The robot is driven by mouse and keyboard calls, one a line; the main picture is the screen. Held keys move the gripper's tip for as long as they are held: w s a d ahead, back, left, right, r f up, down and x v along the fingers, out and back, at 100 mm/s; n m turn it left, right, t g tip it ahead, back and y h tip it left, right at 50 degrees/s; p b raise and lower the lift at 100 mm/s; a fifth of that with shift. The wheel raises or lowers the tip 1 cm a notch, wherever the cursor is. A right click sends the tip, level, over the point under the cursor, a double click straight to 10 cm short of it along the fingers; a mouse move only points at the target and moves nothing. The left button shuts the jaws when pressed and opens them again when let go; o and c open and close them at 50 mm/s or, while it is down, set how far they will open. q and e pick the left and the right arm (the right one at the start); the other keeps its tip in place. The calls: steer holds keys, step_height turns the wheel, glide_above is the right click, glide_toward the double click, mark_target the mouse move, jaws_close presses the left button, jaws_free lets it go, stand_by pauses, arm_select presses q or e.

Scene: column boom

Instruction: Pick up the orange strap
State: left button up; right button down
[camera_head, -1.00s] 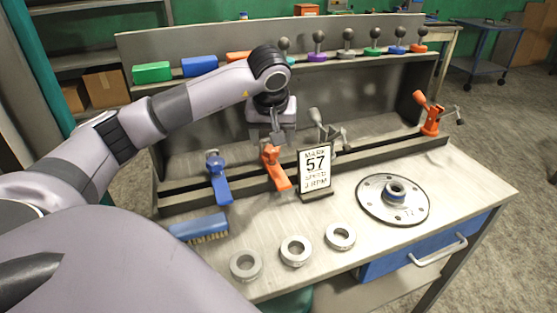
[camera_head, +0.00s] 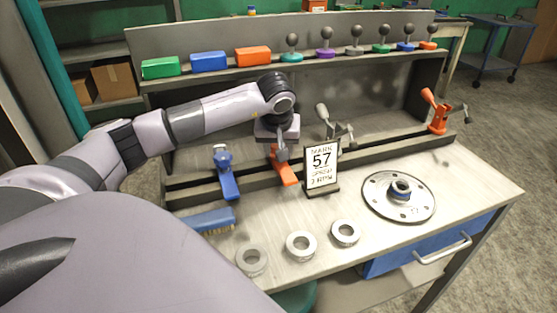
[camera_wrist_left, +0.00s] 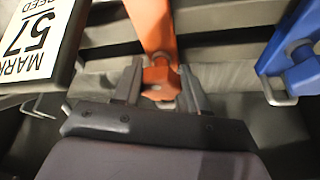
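The orange strap (camera_head: 287,171) lies across the dark rail at the front of the bench, to the right of a similar blue strap (camera_head: 226,180). My left gripper (camera_head: 281,152) is at its back end and hides part of it. In the left wrist view the strap (camera_wrist_left: 152,25) runs away from me, and its orange knob (camera_wrist_left: 160,74) sits between the two fingers of my left gripper (camera_wrist_left: 163,86). The fingers are apart, one on each side of the knob; whether they touch it is hard to tell. My right gripper is not in view.
A "MARK 57" sign (camera_head: 321,166) stands close to the right of the strap. A blue brush (camera_head: 208,221), several metal rings (camera_head: 301,246) and a round flange plate (camera_head: 372,203) lie on the bench. Coloured blocks (camera_head: 209,61) and knobs (camera_head: 355,46) line the shelf.

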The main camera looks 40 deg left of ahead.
arm_select(q)
steer(key=shift+r, duration=0.15)
step_height(320, 180, up, 20)
stand_by(0.8)
